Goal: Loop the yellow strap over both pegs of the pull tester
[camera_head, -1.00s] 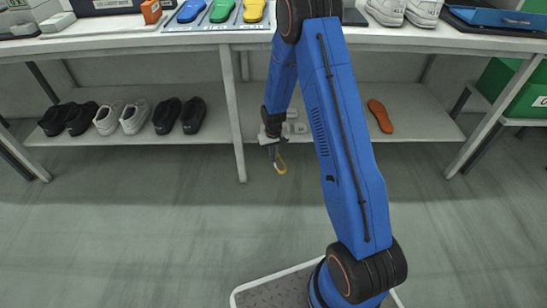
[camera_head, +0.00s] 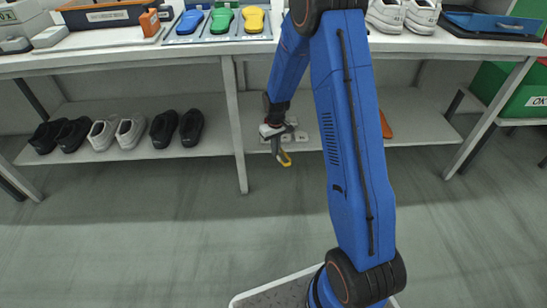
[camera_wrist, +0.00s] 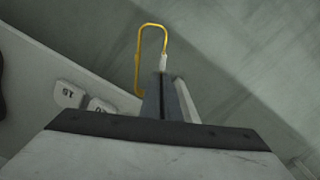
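The yellow strap (camera_head: 286,160) hangs as a narrow loop from my gripper (camera_head: 281,148), in front of the lower shelf. In the wrist view the strap (camera_wrist: 151,26) reaches out as a long loop past the fingertips. There my gripper (camera_wrist: 164,78) is shut on it near a pale piece at one end of the loop. The loop's other side runs down to the left of the fingers. I cannot make out the pull tester or its pegs in either view; my arm hides part of the bench.
The bench top (camera_head: 120,60) carries a tray of blue, green and yellow soles (camera_head: 220,20), white sneakers (camera_head: 402,15) and a blue case (camera_head: 490,22). Several shoes (camera_head: 120,132) and small numbered grey blocks (camera_head: 329,128) lie on the lower shelf. A bench leg (camera_head: 236,130) stands left of my gripper.

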